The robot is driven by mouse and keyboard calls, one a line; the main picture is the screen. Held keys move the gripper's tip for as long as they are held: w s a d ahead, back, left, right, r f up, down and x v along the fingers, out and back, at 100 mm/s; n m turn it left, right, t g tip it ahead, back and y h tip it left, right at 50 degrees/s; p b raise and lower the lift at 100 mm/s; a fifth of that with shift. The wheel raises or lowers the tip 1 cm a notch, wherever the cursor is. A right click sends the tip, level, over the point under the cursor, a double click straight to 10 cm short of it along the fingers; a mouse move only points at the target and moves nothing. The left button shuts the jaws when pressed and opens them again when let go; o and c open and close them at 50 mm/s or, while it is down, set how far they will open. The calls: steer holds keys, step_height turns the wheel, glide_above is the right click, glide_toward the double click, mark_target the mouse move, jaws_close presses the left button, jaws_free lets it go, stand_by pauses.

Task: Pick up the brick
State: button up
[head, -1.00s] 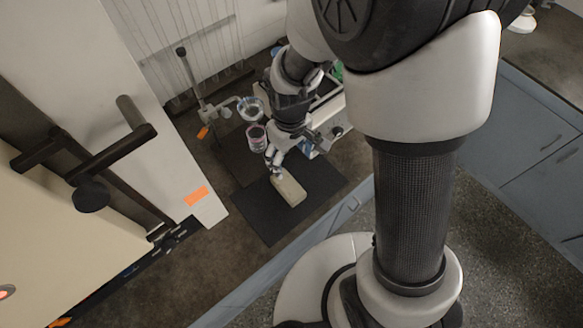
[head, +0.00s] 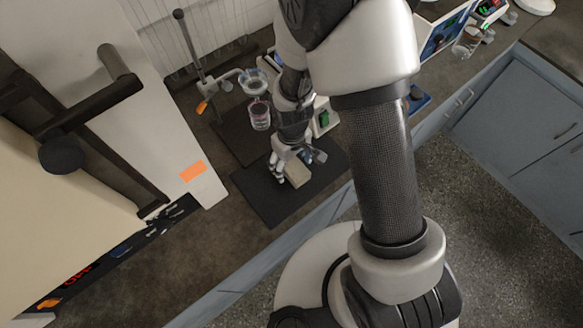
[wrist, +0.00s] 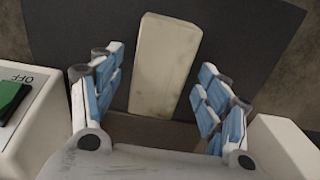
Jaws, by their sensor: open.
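The brick (wrist: 164,66) is a pale cream block lying on a dark mat (wrist: 62,35). In the wrist view it lies between and ahead of the fingers, with its near end closest to my gripper (wrist: 158,100). The fingers have blue pads and stand wide apart, with a gap on both sides of the brick. In the head view the brick (head: 297,174) shows beside my gripper (head: 281,172), which partly hides it. I cannot tell the height of the fingers above the mat.
A white device with a green switch (wrist: 12,98) stands close to the left finger in the wrist view. In the head view, a ring stand holds a glass funnel (head: 253,82) above a beaker (head: 260,115). An open hood sash (head: 150,150) is at left.

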steer(key=shift+f, duration=0.55)
steer(key=shift+c, duration=0.4)
steer(key=c, duration=1.3)
steer(key=shift+r, duration=0.1)
